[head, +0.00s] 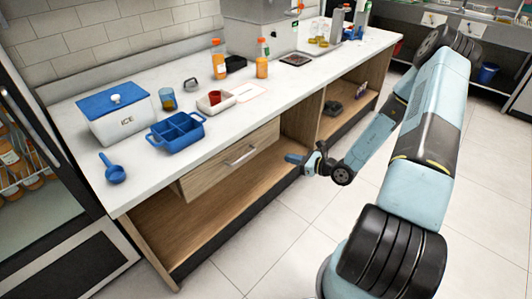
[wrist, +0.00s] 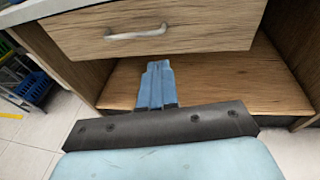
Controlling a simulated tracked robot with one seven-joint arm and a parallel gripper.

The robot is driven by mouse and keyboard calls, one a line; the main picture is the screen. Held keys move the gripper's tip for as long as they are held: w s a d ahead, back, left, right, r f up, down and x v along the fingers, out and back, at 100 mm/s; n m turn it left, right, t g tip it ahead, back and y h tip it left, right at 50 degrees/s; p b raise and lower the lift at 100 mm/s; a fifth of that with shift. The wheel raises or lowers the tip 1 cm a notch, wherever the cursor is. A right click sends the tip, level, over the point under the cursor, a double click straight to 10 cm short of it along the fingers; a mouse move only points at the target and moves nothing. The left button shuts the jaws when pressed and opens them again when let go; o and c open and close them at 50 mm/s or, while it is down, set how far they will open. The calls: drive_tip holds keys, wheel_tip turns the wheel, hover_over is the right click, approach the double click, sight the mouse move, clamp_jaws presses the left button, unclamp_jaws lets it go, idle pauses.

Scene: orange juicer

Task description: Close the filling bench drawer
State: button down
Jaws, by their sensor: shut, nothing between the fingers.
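The filling bench drawer (head: 215,172) has a pale wood front and a metal bar handle (head: 241,154); it sits under the white counter. In the wrist view the drawer front (wrist: 200,32) fills the top, with its handle (wrist: 136,33) left of centre. Its front looks to stand slightly out, but how far I cannot tell. My gripper (head: 291,158) is shut and empty, right of the drawer front in the head view. In the wrist view my blue fingers (wrist: 158,68) show just below the drawer's lower edge, against the open shelf; contact is not clear.
The open wooden shelf (head: 210,220) under the drawer is bare. On the counter (head: 150,180) stand an ice box (head: 118,118), a blue divided caddy (head: 176,132), a blue scoop (head: 113,170) and orange bottles (head: 262,60). The tiled floor (head: 265,245) in front is clear.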

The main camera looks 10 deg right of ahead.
drive_tip(key=x, duration=1.4)
drive_tip(key=shift+s, duration=0.15)
